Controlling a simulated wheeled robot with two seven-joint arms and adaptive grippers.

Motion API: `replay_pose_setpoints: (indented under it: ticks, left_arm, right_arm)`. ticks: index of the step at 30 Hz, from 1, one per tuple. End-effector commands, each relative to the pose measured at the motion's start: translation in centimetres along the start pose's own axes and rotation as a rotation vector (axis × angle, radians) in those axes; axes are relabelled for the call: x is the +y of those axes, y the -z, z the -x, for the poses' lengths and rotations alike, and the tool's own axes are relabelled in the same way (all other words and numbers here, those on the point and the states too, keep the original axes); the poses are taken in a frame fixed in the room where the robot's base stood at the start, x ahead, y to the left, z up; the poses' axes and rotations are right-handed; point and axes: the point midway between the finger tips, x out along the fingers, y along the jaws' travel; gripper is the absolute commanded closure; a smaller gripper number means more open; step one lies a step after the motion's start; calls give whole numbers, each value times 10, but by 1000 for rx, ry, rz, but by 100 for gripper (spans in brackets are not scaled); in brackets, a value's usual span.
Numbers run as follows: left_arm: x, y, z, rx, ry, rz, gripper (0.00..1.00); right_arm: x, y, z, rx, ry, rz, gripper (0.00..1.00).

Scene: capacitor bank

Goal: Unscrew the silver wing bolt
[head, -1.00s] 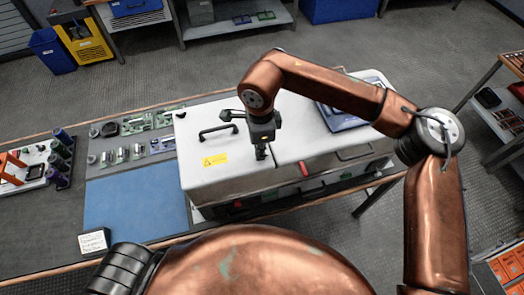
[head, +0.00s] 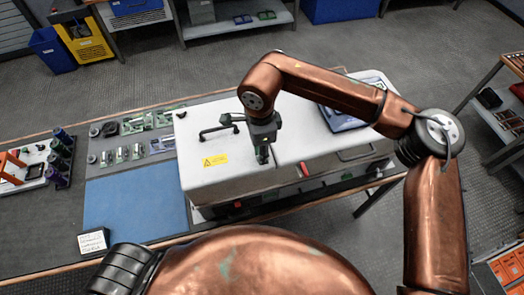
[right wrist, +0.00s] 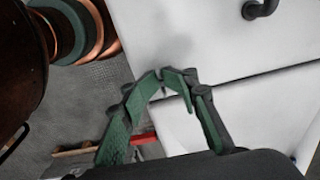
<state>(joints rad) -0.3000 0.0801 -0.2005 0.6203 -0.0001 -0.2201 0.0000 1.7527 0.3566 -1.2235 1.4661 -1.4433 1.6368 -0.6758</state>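My right gripper (head: 262,158) points down over the front part of the white cabinet (head: 212,180), just left of the seam between its lid panels. In the right wrist view the green-padded fingers (right wrist: 161,75) arch inward and their tips come together. I cannot see anything held between them. The silver wing bolt cannot be made out in either view; the gripper may hide it. My left gripper is not in view.
A black handle (head: 218,130) stands on the lid beside my right gripper, left of it. A yellow warning label (head: 214,160) lies nearby. A blue mat (head: 135,200) and circuit parts (head: 122,153) lie on the bench at left.

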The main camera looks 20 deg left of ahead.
Motion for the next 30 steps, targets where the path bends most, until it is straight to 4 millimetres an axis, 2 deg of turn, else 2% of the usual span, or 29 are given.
replay_pose_setpoints:
  ticks: [1,18,23,30]
  left_arm:
    - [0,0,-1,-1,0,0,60]
    - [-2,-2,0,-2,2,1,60]
    - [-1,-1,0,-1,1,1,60]
    - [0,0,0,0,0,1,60]
  right_arm:
    - [2,-2,-5,-2,-6,4,75]
    - [0,1,4,0,-1,-3,74]
    - [-1,1,25,-1,3,-4,74]
    - [-1,1,76,-1,2,-3,74]
